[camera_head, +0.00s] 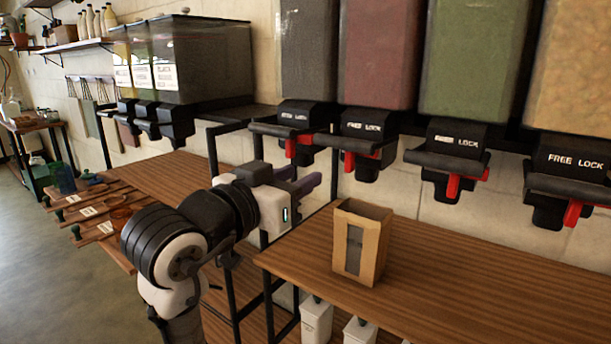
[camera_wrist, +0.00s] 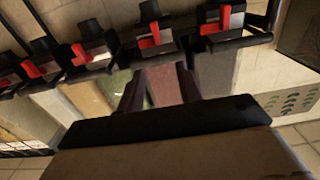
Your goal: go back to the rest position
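My gripper (camera_head: 311,183) is left of centre in the head view, at the end of my white and black arm. It points right toward the wall, in front of the bins and above the gap between two wooden tables. In the wrist view, its two dark fingers (camera_wrist: 160,88) stand apart with nothing between them. A brown paper bag (camera_head: 362,243) with a dark window stands upright on the near table, right of my gripper and apart from it.
Several wall bins with black "FREE LOCK" dispensers and red levers (camera_head: 452,187) hang above the near table (camera_head: 455,290). Clear bins (camera_head: 165,65) hang farther left over another wooden table (camera_head: 165,172). White containers (camera_head: 316,318) sit below. The floor (camera_head: 60,270) at left is open.

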